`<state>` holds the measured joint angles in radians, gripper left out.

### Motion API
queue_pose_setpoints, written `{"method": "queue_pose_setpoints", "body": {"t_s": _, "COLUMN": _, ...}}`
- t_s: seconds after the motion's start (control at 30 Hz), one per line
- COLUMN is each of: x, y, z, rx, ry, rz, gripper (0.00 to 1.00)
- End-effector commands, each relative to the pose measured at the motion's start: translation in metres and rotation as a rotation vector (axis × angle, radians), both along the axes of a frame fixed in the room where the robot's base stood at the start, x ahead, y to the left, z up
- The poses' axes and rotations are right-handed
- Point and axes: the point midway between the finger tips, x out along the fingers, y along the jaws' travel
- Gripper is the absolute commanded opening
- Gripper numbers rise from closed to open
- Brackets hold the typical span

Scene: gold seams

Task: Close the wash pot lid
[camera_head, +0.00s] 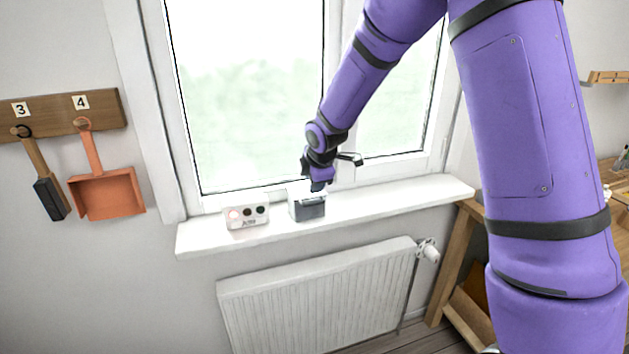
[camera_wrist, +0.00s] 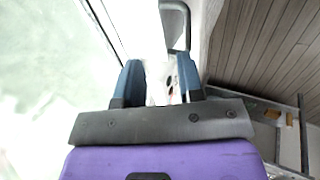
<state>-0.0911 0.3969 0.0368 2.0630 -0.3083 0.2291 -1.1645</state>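The wash pot (camera_head: 309,210) looks like a small box with a dark grey front and a paler top, standing on the windowsill. My gripper (camera_head: 318,186) is right over the pot, pointing down, and covers part of its top. I cannot tell whether it touches the pot, or the exact angle of the lid. In the wrist view my gripper (camera_wrist: 160,72) has its two blue-grey fingers apart. A white surface with small red and dark spots shows between them, and I cannot tell which object this is.
A pale box with round coloured spots (camera_head: 247,216) stands left of the pot on the windowsill (camera_head: 400,203). The window handle (camera_head: 350,158) is just behind my wrist. A radiator (camera_head: 320,295) hangs below. The sill right of the pot is clear.

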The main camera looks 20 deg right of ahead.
Motion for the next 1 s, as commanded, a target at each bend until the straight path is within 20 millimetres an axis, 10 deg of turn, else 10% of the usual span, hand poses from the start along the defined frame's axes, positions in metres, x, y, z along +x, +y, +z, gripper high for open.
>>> {"method": "queue_pose_setpoints", "body": {"t_s": 0.6, "x": -0.039, "y": -0.001, "z": 0.078, "rx": 0.000, "ry": -0.003, "rz": -0.001, "gripper": 0.35}}
{"method": "queue_pose_setpoints", "body": {"t_s": 1.0, "x": -0.049, "y": 0.000, "z": 0.096, "rx": 0.000, "ry": 0.000, "rz": 0.000, "gripper": 0.35}}
